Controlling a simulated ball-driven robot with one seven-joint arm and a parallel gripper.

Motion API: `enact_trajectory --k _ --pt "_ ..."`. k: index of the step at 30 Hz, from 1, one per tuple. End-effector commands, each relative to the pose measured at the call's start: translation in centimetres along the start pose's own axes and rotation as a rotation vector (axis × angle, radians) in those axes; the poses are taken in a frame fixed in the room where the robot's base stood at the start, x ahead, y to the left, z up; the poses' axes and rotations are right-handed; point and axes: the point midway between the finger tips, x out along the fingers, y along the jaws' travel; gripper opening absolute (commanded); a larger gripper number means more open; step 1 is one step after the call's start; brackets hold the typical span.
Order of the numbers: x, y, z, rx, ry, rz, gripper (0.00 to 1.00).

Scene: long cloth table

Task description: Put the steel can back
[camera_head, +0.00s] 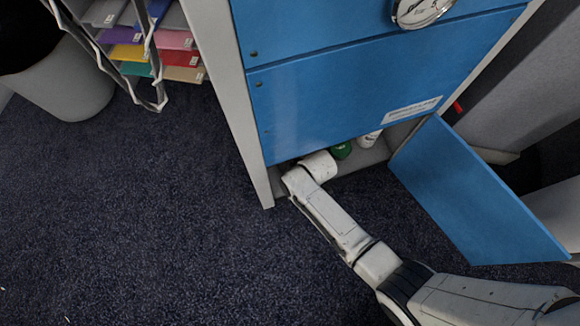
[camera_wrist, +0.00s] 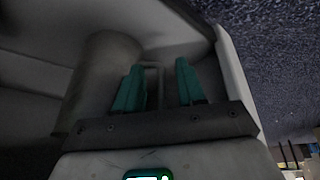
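My gripper (camera_wrist: 160,78) is inside the low open compartment of the blue cabinet. Its two teal fingers stand apart with a gap between them, and I see nothing clearly held. A dull grey-brown cylinder (camera_wrist: 98,75), which looks like the steel can, stands just left of the fingers in the wrist view. I cannot tell whether the left finger touches it.
The blue cabinet (camera_head: 350,90) has its lower door (camera_head: 475,195) swung open to the right. A paper rack (camera_head: 150,45) and a grey bin (camera_head: 65,85) are at left. The dark carpet (camera_head: 150,230) is clear.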

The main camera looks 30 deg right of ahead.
Motion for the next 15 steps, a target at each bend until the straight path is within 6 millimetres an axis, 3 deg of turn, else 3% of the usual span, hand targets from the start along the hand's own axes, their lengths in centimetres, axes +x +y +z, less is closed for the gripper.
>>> enact_trajectory --k 9,15 --pt "-0.3 0.0 -0.1 0.000 0.000 0.000 0.39" --pt "-2.9 0.0 -0.3 0.002 0.000 0.000 0.39"
